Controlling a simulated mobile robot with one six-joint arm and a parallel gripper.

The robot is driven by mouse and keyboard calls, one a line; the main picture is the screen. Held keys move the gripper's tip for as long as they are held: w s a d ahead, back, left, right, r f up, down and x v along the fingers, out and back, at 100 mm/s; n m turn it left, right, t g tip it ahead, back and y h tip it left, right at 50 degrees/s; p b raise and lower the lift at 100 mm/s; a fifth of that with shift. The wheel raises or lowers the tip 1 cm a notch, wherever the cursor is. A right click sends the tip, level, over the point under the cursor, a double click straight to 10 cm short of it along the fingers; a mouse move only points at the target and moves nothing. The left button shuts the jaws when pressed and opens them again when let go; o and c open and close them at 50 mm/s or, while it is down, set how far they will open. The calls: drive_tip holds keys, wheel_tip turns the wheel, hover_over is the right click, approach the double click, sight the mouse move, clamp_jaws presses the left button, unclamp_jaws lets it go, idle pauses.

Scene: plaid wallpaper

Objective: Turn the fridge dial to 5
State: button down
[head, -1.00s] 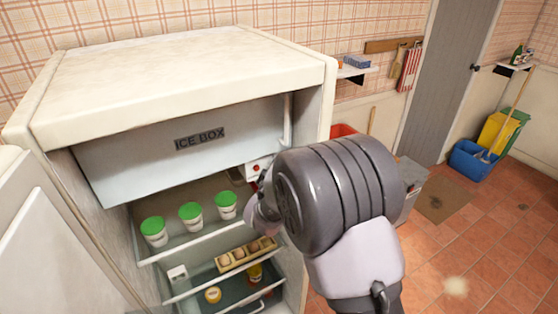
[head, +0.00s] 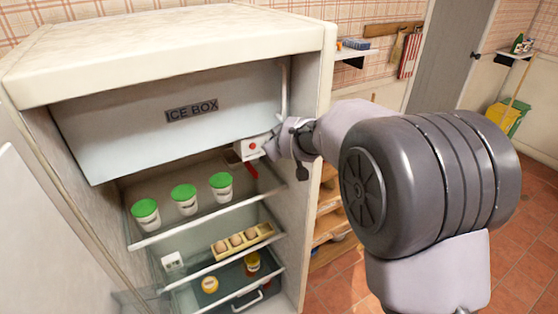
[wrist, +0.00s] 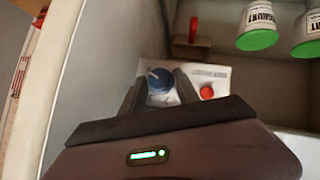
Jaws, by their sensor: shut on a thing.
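The fridge dial (wrist: 160,80) is a round blue knob with a pale pointer line on a white control box (wrist: 220,74), seen in the wrist view. The same box (head: 250,149) shows in the head view under the ice box, at the right inner wall. My gripper (wrist: 164,82) has its two dark fingers on either side of the dial and is shut on it. In the head view my gripper (head: 277,147) hides the dial. The numbers around the dial are too small to read.
A red button (wrist: 207,92) sits beside the dial. The ice box (head: 170,125) hangs above. Green-lidded yogurt pots (head: 184,198) stand on the shelf to the left, with an egg tray (head: 242,241) below. The fridge's right side wall is close to my gripper.

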drive_tip(key=shift+b, duration=2.25)
drive_tip(key=shift+g, duration=0.3)
drive_tip(key=c, duration=1.1)
unclamp_jaws()
drive_tip(key=shift+d, duration=0.1)
drive_tip(key=shift+o, duration=0.2)
drive_tip(key=shift+s, duration=0.1)
drive_tip(key=p+v, duration=0.3)
drive_tip(key=v, duration=1.4)
drive_tip(key=shift+s+d, duration=0.2)
